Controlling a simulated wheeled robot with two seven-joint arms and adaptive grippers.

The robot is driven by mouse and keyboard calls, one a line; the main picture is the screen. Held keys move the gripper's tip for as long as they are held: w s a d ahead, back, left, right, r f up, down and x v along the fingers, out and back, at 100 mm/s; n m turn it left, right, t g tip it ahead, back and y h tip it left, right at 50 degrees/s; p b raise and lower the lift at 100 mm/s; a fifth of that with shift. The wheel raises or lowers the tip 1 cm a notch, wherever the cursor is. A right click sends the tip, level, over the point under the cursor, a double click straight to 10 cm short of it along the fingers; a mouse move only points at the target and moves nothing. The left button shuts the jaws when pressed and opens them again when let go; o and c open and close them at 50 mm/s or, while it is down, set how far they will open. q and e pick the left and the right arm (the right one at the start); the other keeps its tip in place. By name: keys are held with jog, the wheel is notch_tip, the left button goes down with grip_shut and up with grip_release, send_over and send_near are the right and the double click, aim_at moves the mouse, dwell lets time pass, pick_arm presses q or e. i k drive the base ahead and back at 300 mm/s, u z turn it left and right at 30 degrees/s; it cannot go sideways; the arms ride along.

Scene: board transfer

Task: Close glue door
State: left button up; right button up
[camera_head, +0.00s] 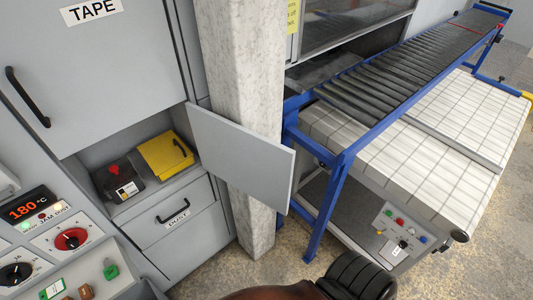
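The door (242,157) is a flat light-grey panel. It stands open, swung out to the right of a low compartment (150,143) in the grey cabinet. No label shows on the side of it that faces me. It hangs in front of the concrete pillar and hides part of it. Neither of my grippers shows in the head view.
A TAPE door (95,60) is above and a DUST drawer (178,217) below, both shut. A control panel (45,240) is at the left. The concrete pillar (240,70) and a blue-framed roller conveyor (400,80) are at the right. A dark ribbed thing (357,277) shows at the bottom edge.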

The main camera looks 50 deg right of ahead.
aim_at(259, 165)
jog(key=z, duration=1.05)
jog(key=k, duration=0.1)
jog(key=z, duration=1.25)
jog(key=i, duration=0.7)
jog(key=u, duration=0.05)
